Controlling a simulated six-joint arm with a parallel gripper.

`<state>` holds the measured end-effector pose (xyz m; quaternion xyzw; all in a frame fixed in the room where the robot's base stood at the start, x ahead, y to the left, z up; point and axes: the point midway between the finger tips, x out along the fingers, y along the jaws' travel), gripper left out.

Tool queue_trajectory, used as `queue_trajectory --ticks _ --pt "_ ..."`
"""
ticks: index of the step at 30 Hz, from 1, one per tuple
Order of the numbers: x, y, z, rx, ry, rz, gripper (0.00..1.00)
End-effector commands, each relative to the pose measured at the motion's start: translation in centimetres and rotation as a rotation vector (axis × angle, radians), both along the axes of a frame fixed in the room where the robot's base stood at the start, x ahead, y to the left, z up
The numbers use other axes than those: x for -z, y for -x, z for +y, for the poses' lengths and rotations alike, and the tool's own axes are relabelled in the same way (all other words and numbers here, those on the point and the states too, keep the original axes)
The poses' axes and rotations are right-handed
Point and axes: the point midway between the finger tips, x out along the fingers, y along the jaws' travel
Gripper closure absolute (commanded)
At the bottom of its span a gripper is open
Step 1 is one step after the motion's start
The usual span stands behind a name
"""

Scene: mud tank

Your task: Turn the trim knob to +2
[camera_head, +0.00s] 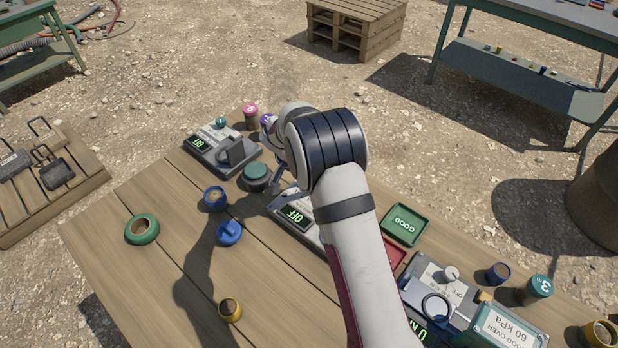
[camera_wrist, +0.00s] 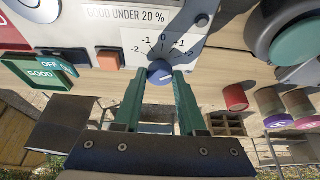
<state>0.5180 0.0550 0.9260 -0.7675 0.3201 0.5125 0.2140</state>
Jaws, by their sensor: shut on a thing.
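The trim knob (camera_wrist: 160,73) is a small blue knob on a light grey panel (camera_wrist: 215,15) in the wrist view. A printed scale (camera_wrist: 162,44) from -2 to +2 fans around it, with 0 at the top middle. A short pale line shows on the knob, but I cannot tell which number it points to. My gripper (camera_wrist: 159,78) has its two green fingers shut on the knob, one on each side.
In the head view, a green GOOD tray (camera_head: 404,225) lies right of my arm.

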Motion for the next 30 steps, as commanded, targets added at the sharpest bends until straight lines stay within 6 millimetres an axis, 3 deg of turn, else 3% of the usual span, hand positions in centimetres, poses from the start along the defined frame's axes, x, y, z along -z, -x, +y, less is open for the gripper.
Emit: queue_trajectory --ticks 2,3,8,16,20,30 --pt "0.1 0.1 0.0 0.001 0.000 0.003 1.00" --pt "0.1 0.1 0.0 0.001 0.000 0.003 0.58" --pt "0.0 0.1 0.0 -0.001 -0.001 0.002 0.30" --pt "0.0 0.0 0.0 -0.001 0.000 0.001 0.30" --pt "-1.3 0.3 0.4 -0.003 0.000 -0.001 0.30" --pt "-10.8 3.1 3.3 -0.002 -0.003 -0.003 0.30"
